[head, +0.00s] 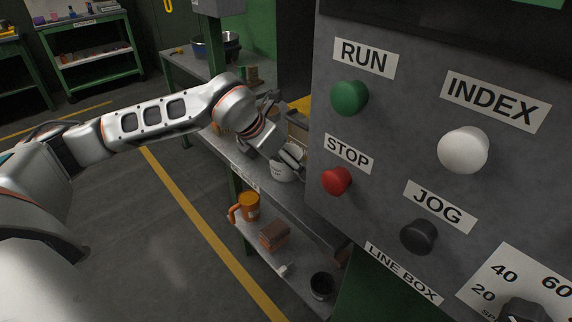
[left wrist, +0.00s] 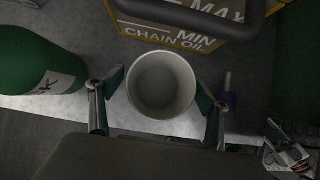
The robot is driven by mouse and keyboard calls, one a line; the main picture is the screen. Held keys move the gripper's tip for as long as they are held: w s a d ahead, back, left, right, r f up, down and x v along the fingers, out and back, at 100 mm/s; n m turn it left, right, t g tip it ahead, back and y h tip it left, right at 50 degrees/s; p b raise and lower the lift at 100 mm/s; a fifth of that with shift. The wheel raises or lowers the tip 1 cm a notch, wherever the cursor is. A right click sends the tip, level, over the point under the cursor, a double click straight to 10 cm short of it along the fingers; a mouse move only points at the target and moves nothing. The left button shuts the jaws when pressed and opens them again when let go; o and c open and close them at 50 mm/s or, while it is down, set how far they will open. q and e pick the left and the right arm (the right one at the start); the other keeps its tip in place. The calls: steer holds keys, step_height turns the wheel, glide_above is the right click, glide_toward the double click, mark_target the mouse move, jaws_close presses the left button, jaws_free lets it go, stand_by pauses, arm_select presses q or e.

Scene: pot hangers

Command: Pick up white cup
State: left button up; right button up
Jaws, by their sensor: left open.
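The white cup (left wrist: 161,84) stands on the bench top, seen from above in the left wrist view with its round mouth open and empty. In the head view the cup (head: 281,172) shows below my left gripper, partly covered by it. My left gripper (left wrist: 160,112) is open, with one finger on each side of the cup. I cannot tell whether the fingers touch it. In the head view the left gripper (head: 290,157) is at the bench, beside the grey control box. My right gripper is in neither view.
The control box (head: 400,160) fills the right side of the head view, close to the gripper. A chain oil container (left wrist: 190,30) stands just behind the cup, and a green bottle (left wrist: 38,62) stands at left. An orange mug (head: 249,206) is on the lower shelf.

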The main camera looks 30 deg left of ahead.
arm_select(q)
steer(key=c, duration=1.2)
steer(key=shift+c, duration=0.2)
steer(key=shift+r, duration=0.15)
